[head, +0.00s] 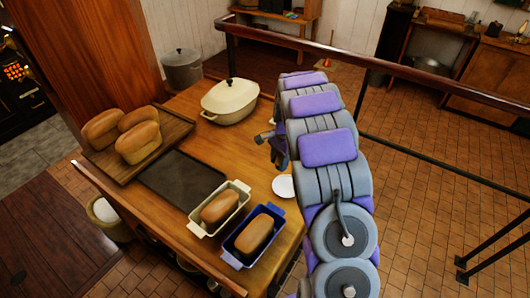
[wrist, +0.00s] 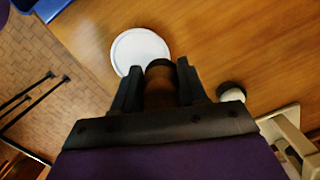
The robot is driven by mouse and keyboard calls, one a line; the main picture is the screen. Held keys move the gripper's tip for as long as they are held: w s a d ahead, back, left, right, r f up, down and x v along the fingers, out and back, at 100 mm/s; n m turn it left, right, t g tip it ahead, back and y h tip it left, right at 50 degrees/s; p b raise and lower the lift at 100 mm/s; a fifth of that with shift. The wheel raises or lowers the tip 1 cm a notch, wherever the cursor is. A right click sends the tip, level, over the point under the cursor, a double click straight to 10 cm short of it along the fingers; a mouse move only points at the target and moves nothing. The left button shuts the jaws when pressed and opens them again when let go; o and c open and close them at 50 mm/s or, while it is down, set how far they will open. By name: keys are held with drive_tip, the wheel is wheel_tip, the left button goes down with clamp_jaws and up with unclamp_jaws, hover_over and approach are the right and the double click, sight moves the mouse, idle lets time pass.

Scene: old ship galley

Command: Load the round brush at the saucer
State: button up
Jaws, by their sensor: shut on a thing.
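The white saucer (head: 283,186) lies on the wooden table near its right edge, in the head view. It also shows in the wrist view (wrist: 138,48), just beyond my fingertips and slightly left. My gripper (wrist: 158,82) is shut on a brown, rounded thing with a dark end, which I take to be the round brush (wrist: 159,90). Its lower part is hidden by the gripper. The dark end overlaps the saucer's near rim in the picture; I cannot tell whether they touch. In the head view my gripper (head: 280,160) is above the table behind the saucer, and the brush cannot be made out.
A small black-and-white round thing (wrist: 232,93) stands right of my gripper. A cream lidded casserole (head: 230,101) stands at the back. White (head: 240,187) and blue (head: 279,210) loaf pans hold bread left of the saucer. A dark mat (head: 182,181) lies beyond. A rail (head: 430,157) runs at right.

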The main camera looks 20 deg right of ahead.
sight(285, 188)
drive_tip(key=shift+s+d+f+n+b, duration=0.2)
drive_tip(key=shift+s+f+n+b, duration=0.15)
drive_tip(key=shift+s+f+n, duration=0.55)
drive_tip(key=shift+s+d+f+n+b, duration=0.2)
drive_tip(key=shift+s+f+n+b, duration=0.15)
drive_tip(key=shift+f, duration=1)
drive_tip(key=shift+s+d+f+n+b, duration=0.25)
drive_tip(key=shift+s+f+n, duration=0.4)
drive_tip(key=shift+f, duration=0.45)
drive_tip(key=shift+s, duration=0.1)
drive_tip(key=shift+a+f+g+p, duration=0.1)
drive_tip(key=shift+f+g+p, duration=0.2)
drive_tip(key=shift+f, duration=0.2)
idle(0.6)
wheel_tip(285, 188, up, 7)
drive_tip(key=p, duration=0.3)
idle(0.7)
idle(0.5)
